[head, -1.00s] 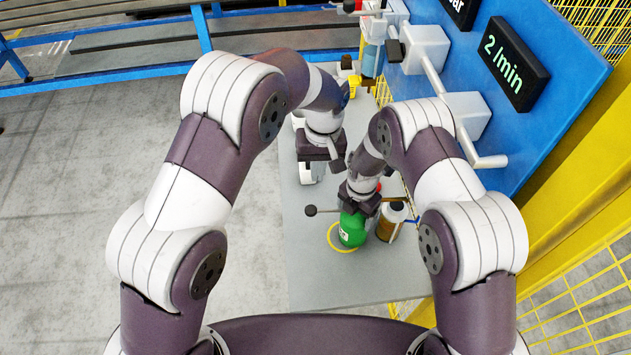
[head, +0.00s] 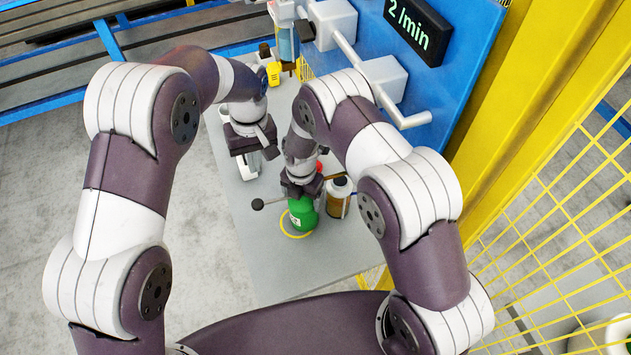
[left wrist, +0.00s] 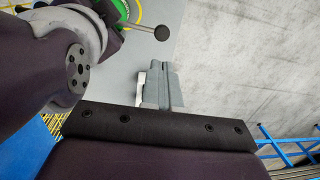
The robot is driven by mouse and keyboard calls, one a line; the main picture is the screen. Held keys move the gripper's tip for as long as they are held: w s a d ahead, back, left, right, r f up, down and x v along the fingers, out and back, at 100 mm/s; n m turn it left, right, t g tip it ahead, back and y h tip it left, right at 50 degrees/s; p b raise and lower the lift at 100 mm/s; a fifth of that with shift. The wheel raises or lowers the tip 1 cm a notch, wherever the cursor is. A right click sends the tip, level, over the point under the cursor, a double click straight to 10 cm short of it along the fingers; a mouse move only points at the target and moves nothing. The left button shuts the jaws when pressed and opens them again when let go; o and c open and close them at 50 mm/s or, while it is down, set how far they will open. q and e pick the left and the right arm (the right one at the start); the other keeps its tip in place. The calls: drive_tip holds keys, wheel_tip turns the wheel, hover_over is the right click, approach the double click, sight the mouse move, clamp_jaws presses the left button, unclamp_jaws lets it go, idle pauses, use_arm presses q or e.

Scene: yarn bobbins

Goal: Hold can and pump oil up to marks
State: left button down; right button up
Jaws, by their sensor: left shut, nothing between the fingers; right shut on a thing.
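A lever with a dark ball knob (head: 257,204) reaches out to the left of the can; the knob also shows in the left wrist view (left wrist: 162,33). My right gripper (head: 301,190) is shut on the green can from above and hides its top. My left gripper (head: 247,168) is shut and empty, left of and behind the can, over the table. In the left wrist view its fingers (left wrist: 163,88) are together, apart from the knob.
A blue panel with a "2 l/min" display (head: 418,30) and pipes rises at the right. A small yellow object (head: 274,73) and a blue container (head: 287,45) are at the back. The table's front (head: 280,275) is bare.

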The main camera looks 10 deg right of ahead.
sight(258, 202)
idle(0.3)
use_arm(q)
drive_tip(key=shift+w+a+r, duration=0.1)
drive_tip(key=shift+a+r, duration=0.05)
drive_tip(key=shift+r, duration=0.25)
drive_tip(key=shift+w+a+r, duration=0.1)
drive_tip(key=shift+r, duration=0.3)
drive_tip(key=f, duration=0.9)
drive_tip(key=s+f, duration=0.1)
drive_tip(key=f, duration=0.4)
drive_tip(key=shift+a, duration=0.35)
